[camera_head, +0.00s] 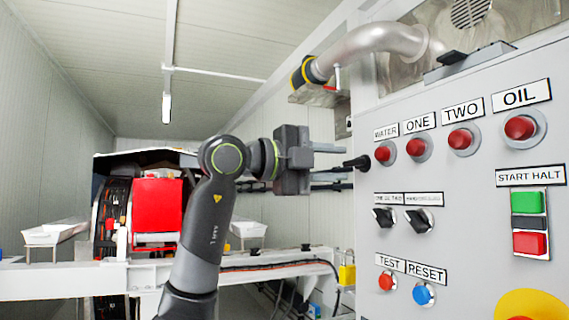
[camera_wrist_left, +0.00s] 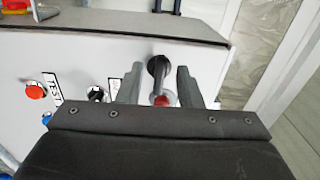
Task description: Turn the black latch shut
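The black latch (camera_head: 357,163) sticks out at the left edge of the grey control panel (camera_head: 460,180), level with the WATER button. In the left wrist view the latch (camera_wrist_left: 157,70) has a rounded head and a narrow lever that runs toward my gripper. My left gripper (camera_head: 338,167) is open, with its fingers pointing right at the panel edge. In the left wrist view its two fingers (camera_wrist_left: 160,82) stand on either side of the latch, with visible gaps. I cannot tell whether they touch it. My right gripper is not in view.
Red buttons, such as the WATER button (camera_head: 385,153), and black rotary switches (camera_head: 384,217) sit close by on the panel. A metal pipe (camera_head: 372,47) runs above. A white frame (camera_head: 70,279) with a yellow padlock (camera_head: 347,274) stands low. A red box (camera_head: 157,205) is behind my arm.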

